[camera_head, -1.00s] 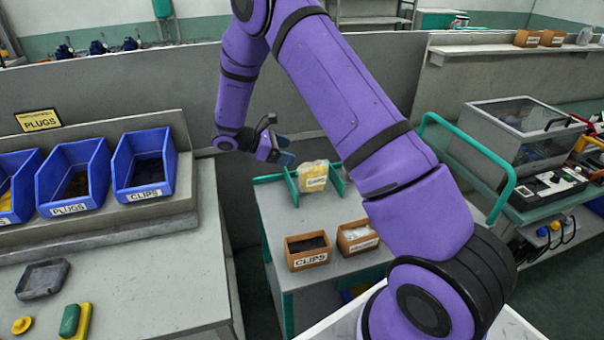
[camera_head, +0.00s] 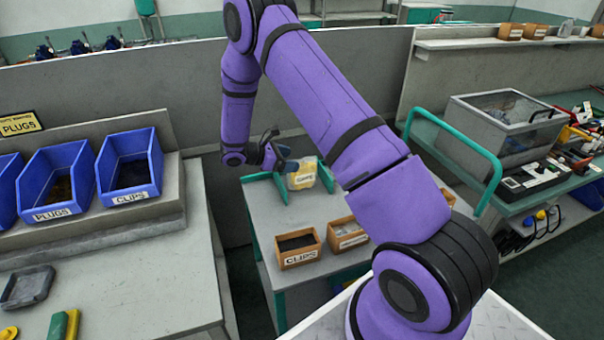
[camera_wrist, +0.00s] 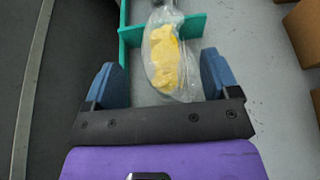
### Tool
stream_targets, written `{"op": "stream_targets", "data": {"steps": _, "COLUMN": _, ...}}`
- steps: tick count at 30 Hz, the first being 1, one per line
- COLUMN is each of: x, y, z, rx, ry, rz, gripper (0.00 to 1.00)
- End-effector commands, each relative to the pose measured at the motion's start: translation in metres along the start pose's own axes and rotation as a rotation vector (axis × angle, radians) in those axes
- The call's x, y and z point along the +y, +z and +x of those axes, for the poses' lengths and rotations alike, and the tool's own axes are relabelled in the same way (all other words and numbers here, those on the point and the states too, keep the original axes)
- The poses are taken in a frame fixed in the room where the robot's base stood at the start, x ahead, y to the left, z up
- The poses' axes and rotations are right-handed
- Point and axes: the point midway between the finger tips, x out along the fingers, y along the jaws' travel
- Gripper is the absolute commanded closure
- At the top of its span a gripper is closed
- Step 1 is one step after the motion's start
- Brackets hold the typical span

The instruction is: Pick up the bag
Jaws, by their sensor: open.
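My gripper (camera_wrist: 158,82) is open with blue finger pads on either side and holds nothing. In the head view my gripper (camera_head: 282,158) is just left of the bag, partly hidden by its own dark wrist parts.
Two cardboard boxes, one labelled CLIPS (camera_head: 297,249) and another (camera_head: 346,235), stand on the cart nearer me. A green rack wall (camera_wrist: 125,35) runs beside the bag. Blue bins (camera_head: 128,168) sit on the left bench. A grey partition (camera_head: 190,95) stands behind.

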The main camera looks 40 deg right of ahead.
Motion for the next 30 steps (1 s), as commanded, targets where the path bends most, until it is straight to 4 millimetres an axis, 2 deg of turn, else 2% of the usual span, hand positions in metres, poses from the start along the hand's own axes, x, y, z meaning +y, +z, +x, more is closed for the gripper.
{"op": "stream_targets", "data": {"steps": 6, "x": -0.001, "y": 0.0, "z": 0.031, "rx": -0.001, "ry": -0.002, "rz": 0.0, "gripper": 0.19}}
{"op": "stream_targets", "data": {"steps": 14, "x": 0.0, "y": 0.0, "z": 0.037, "rx": 0.0, "ry": 0.001, "rz": 0.0, "gripper": 0.19}}
{"op": "stream_targets", "data": {"steps": 15, "x": 0.0, "y": 0.0, "z": 0.037, "rx": 0.0, "ry": 0.0, "rz": 0.0, "gripper": 0.21}}
{"op": "stream_targets", "data": {"steps": 21, "x": 0.0, "y": 0.0, "z": 0.037, "rx": 0.0, "ry": 0.0, "rz": 0.0, "gripper": 0.67}}
{"op": "stream_targets", "data": {"steps": 22, "x": 0.0, "y": 0.0, "z": 0.037, "rx": 0.0, "ry": 0.0, "rz": 0.0, "gripper": 0.71}}
{"op": "stream_targets", "data": {"steps": 30, "x": 0.0, "y": 0.001, "z": 0.036, "rx": -0.001, "ry": 0.0, "rz": 0.001, "gripper": 0.71}}
